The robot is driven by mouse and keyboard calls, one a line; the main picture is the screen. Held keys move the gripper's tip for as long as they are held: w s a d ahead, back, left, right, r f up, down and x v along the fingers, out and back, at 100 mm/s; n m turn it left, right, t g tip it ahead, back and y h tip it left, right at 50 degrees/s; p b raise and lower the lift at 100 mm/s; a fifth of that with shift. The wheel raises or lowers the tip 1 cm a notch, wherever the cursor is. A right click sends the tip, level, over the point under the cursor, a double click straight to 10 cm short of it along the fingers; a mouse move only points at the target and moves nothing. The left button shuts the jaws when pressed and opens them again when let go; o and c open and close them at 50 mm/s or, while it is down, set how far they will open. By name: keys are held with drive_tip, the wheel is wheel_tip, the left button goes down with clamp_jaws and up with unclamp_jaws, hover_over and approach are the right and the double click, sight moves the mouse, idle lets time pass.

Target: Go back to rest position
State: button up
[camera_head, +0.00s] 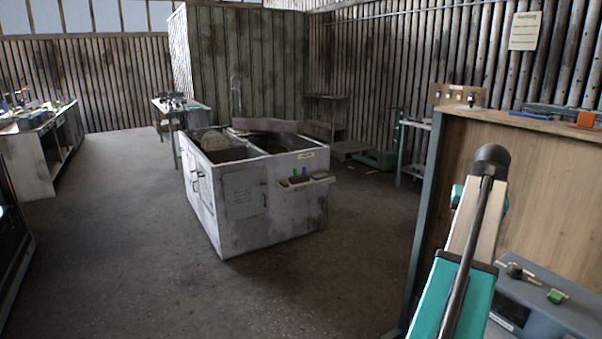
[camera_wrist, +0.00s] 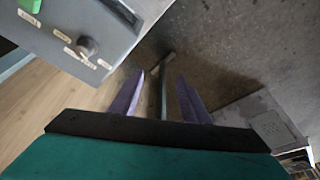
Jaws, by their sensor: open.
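My gripper (camera_wrist: 161,76) shows in the wrist view with its two purple fingers spread apart and nothing between them. The fingers point over the floor, and a grey post shows behind the gap. In the head view my teal and beige arm stands at the lower right, and my gripper cannot be made out there. A grey control box (camera_wrist: 72,35) with a black knob (camera_wrist: 87,46) and a green button lies to the upper left of the fingers, apart from them. The control box also shows at the lower right of the head view (camera_head: 560,325).
A worn white cabinet unit (camera_head: 242,235) with open tops stands mid-floor. A tall wooden panel (camera_head: 560,190) with a grey post (camera_head: 430,200) is close behind my arm. Benches stand at the far left (camera_head: 25,160) and back. The floor (camera_head: 110,225) at left is clear.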

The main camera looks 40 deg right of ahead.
drive_tip(key=w+a+f+n+y, duration=0.2)
drive_tip(key=w+a+f, duration=0.4)
drive_tip(key=w+f, duration=0.4)
drive_tip(key=w+a+f+n+y, duration=0.1)
drive_tip(key=w+a+f+n, duration=0.1)
drive_tip(key=w+a+f, duration=0.6)
drive_tip(key=w+a+f+n+g+y, duration=0.1)
drive_tip(key=w+a+f+n+g, duration=0.1)
drive_tip(key=w+a+f, duration=0.6)
drive_tip(key=w+a+f+n+g+y, duration=0.15)
drive_tip(key=w+a+f, duration=0.35)
drive_tip(key=a+f, duration=0.55)
drive_tip(key=s+a+f+n+g, duration=0.1)
drive_tip(key=s+a+f+n, duration=0.15)
drive_tip(key=a+f, duration=0.8)
drive_tip(key=s+a+f+n+g, duration=0.25)
drive_tip(key=a+f, duration=0.55)
drive_tip(key=a, duration=0.6)
drive_tip(key=s+a+f+h, duration=0.1)
drive_tip(key=s+a+f, duration=0.4)
drive_tip(key=s, duration=0.3)
drive_tip(key=s+a+f+h, duration=0.1)
drive_tip(key=s+a+f, duration=0.4)
drive_tip(key=s, duration=0.4)
drive_tip(key=shift+s+a+f+n, duration=0.3)
drive_tip(key=shift+a+n, duration=0.05)
drive_tip(key=shift+a, duration=0.1)
drive_tip(key=shift+h, duration=0.25)
